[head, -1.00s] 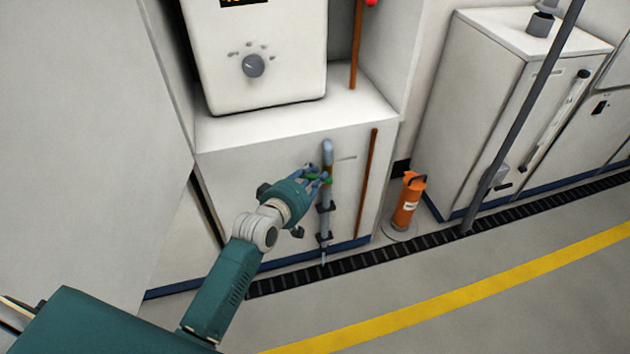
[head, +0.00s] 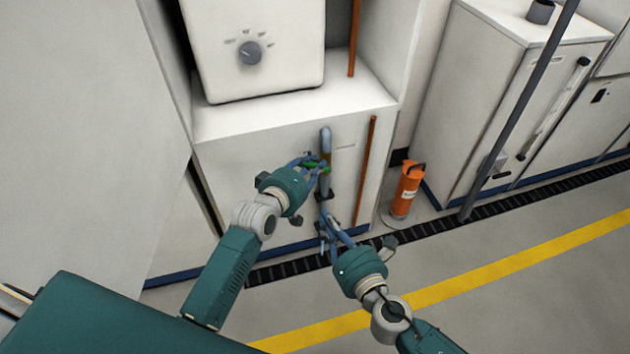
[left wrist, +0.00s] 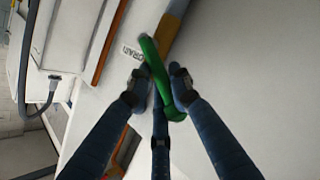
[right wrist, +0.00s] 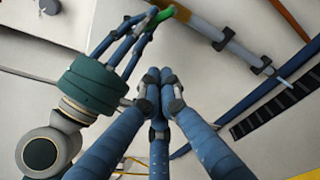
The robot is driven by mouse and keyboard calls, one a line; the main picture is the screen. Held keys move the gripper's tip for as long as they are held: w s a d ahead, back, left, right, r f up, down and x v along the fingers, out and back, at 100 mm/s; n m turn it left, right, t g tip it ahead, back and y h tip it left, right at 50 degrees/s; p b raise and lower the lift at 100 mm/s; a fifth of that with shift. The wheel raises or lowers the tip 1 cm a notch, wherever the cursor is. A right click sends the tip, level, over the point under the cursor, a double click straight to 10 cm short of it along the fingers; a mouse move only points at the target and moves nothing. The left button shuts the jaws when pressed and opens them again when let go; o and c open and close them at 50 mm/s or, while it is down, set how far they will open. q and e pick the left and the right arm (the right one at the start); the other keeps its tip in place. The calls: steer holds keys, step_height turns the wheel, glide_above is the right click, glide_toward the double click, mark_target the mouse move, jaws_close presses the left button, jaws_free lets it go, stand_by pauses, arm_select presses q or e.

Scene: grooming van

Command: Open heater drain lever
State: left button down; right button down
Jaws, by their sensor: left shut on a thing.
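The green drain lever (head: 312,166) is on the grey vertical pipe (head: 326,140) on the front of the white heater cabinet (head: 260,165). In the left wrist view the lever (left wrist: 155,66) lies aslant between my left fingertips, beside a "DRAIN" label (left wrist: 131,53). My left gripper (head: 316,166) is shut on the lever; its fingers hide part of it in the head view. My right gripper (head: 326,224) is in front of the lower pipe, below the lever. In the right wrist view its fingertips (right wrist: 160,78) are together with nothing visible between them.
A copper pipe (head: 366,170) runs down the cabinet right of the lever. An orange cylinder (head: 408,189) stands on the floor to the right. A dark floor grate (head: 380,227) runs along the cabinets. A grey pole (head: 520,110) stands further right. The floor in front is open.

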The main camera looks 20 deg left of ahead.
arm_select(q)
steer(key=shift+s+d+f, duration=0.1)
steer(key=shift+d+f, duration=0.05)
steer(key=shift+d, duration=0.1)
arm_select(e)
steer(key=w+d+r+x, duration=0.1)
steer(key=r+x, duration=0.1)
steer(key=x, duration=0.9)
steer(key=shift+w+a, duration=0.2)
steer(key=shift+w, duration=0.3)
steer(key=shift+r, duration=0.15)
